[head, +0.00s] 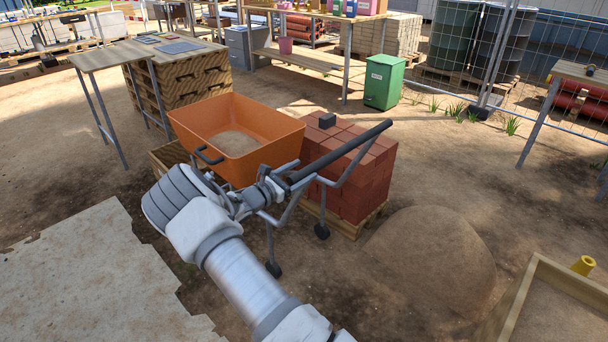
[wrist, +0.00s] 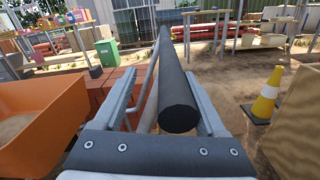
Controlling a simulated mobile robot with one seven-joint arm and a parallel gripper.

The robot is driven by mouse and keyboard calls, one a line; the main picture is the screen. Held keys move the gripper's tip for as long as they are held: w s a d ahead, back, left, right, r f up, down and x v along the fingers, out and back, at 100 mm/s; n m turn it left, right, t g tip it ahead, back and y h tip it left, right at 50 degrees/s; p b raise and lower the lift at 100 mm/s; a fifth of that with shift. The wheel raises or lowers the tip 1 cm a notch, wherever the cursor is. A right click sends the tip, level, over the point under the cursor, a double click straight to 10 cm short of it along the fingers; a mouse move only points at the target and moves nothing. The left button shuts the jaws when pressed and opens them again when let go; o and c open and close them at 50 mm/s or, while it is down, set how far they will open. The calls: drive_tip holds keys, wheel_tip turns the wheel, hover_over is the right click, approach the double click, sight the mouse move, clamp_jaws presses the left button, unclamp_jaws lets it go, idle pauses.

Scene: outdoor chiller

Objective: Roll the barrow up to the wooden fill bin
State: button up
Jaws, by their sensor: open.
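The barrow has an orange tray (head: 240,115) with sand-coloured fill, grey legs and a long dark handle (head: 345,150). It stands in the middle of the head view. The tray's side also shows at the left of the wrist view (wrist: 45,130). My gripper (head: 280,187) is at the handle's lower left end in the head view. In the wrist view the handle lies between the spread fingers (wrist: 160,85). Contact with the fingers cannot be told. The wooden fill bin (head: 525,290) is at the lower right, with sandy fill inside; only part shows.
A red brick stack (head: 355,190) on a pallet stands just behind the barrow. A sand mound (head: 430,255) lies between barrow and bin. A green bin (head: 384,80) and benches stand behind. A yellow cone (wrist: 265,95) shows in the wrist view. A pale slab (head: 90,275) lies left.

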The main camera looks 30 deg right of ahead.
drive_tip(key=shift+o, duration=1.1)
drive_tip(key=shift+w+a, duration=0.25)
drive_tip(key=shift+w, duration=0.05)
drive_tip(key=shift+f, duration=0.1)
drive_tip(key=shift+s, duration=0.15)
drive_tip(key=p+v, duration=0.2)
drive_tip(key=v, duration=1.5)
drive_tip(key=shift+s+p, duration=0.25)
drive_tip(key=shift+p, duration=0.1)
